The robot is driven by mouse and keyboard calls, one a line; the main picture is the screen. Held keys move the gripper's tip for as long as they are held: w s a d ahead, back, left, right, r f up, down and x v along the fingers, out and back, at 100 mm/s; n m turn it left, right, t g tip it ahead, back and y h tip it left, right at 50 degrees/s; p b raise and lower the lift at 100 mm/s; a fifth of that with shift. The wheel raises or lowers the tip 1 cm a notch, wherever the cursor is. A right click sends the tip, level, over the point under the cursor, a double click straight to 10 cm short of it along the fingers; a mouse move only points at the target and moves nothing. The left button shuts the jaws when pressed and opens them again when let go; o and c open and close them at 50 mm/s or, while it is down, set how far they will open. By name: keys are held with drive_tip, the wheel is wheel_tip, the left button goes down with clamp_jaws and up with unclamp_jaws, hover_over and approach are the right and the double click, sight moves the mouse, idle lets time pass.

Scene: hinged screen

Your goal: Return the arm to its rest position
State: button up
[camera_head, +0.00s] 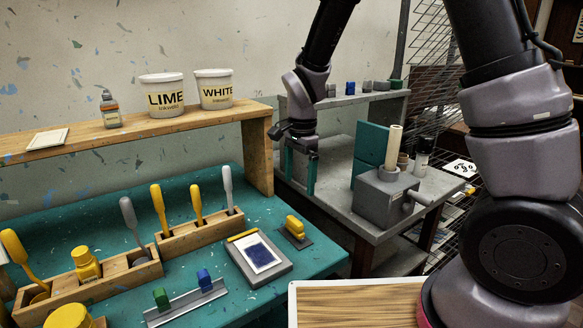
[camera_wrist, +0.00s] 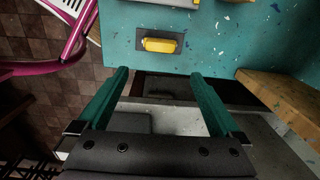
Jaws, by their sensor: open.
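My arm reaches from the right side of the head view up and over to the left. My gripper (camera_head: 299,184) points down over the gap between the teal bench (camera_head: 190,216) and the grey table (camera_head: 338,198). Its two teal fingers are spread apart with nothing between them. In the wrist view, my gripper (camera_wrist: 159,74) is also open and empty. A yellow-handled tool on a dark plate (camera_wrist: 160,45) lies on the bench beyond the fingertips. The gripper appears apart from both surfaces.
A wooden shelf (camera_head: 256,133) holds two tubs. A grey block with a crank (camera_head: 383,204) and a teal panel (camera_head: 370,143) stand on the grey table. A small print frame (camera_head: 279,274) and tool racks (camera_head: 203,231) occupy the bench. A magenta tube (camera_wrist: 74,45) curves at left.

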drive_tip(key=s+d+r+n+t+y, duration=0.1)
drive_tip(key=d+r, duration=0.5)
drive_tip(key=r, duration=0.2)
drive_tip(key=s+d+r+n+t+y, duration=0.1)
drive_tip(key=d+r+n+t, duration=0.1)
drive_tip(key=d+r, duration=0.55)
drive_tip(key=s+d+r+n+t, duration=0.3)
drive_tip(key=s+d+r+t, duration=0.1)
drive_tip(key=s+d+r, duration=0.4)
drive_tip(key=shift+s+r+n, duration=0.3)
drive_tip(key=shift+s+r, duration=0.85)
drive_tip(key=shift+s, duration=0.1)
drive_tip(key=shift+d, duration=0.1)
